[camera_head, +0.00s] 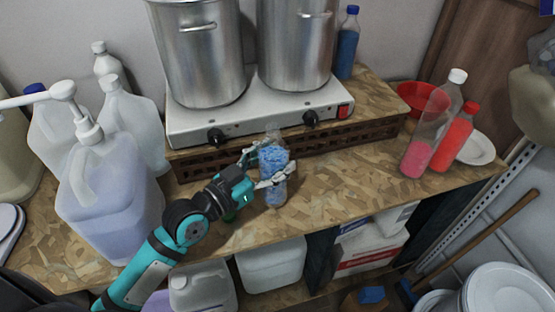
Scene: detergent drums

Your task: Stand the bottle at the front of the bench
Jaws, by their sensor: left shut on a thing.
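A clear bottle with blue contents (273,162) stands about upright at the middle of the wooden bench (345,185), in front of the raised shelf that holds the stove. My left gripper (268,172) is shut on this bottle, with its fingers on either side of the body. The fingers hide part of the bottle's middle. I cannot tell whether the bottle's base touches the bench. My right gripper is not in view.
A stove (265,112) with two steel pots stands behind. A pump jug (110,200) and white jugs stand at left. A pink bottle (425,135), a red bottle (456,138) and a red bowl (420,97) stand at right. The bench between is clear.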

